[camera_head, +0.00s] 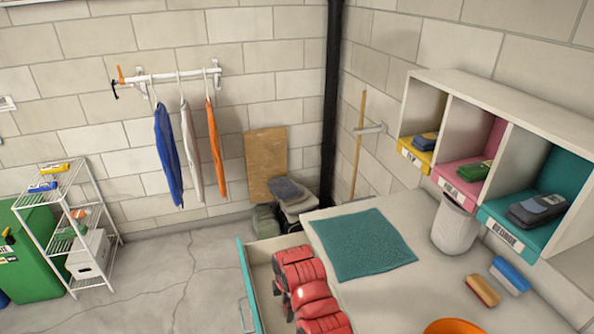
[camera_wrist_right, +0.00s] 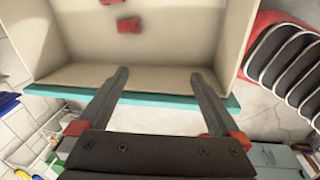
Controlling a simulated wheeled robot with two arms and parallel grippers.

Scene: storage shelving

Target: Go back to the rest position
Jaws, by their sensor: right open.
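My right gripper (camera_wrist_right: 160,76) shows in the right wrist view. Its two dark fingers are apart with nothing between them, and they overlap the teal front edge of an open drawer (camera_wrist_right: 160,98). I cannot tell whether they touch it. Two small red things (camera_wrist_right: 129,25) lie in the drawer beyond the fingers. In the head view the open drawer (camera_head: 245,285) is at the bottom centre. A red segmented shape hides part of it, and the right gripper's jaws cannot be made out there. My left gripper is in neither view.
A countertop right of the drawer holds a teal cloth (camera_head: 362,243), a white bin (camera_head: 455,226) and two brushes (camera_head: 510,274). Cubbies (camera_head: 480,90) with yellow, pink and teal fronts stand behind. A white rack (camera_head: 75,225) and a green bin (camera_head: 30,265) are left. Floor between is clear.

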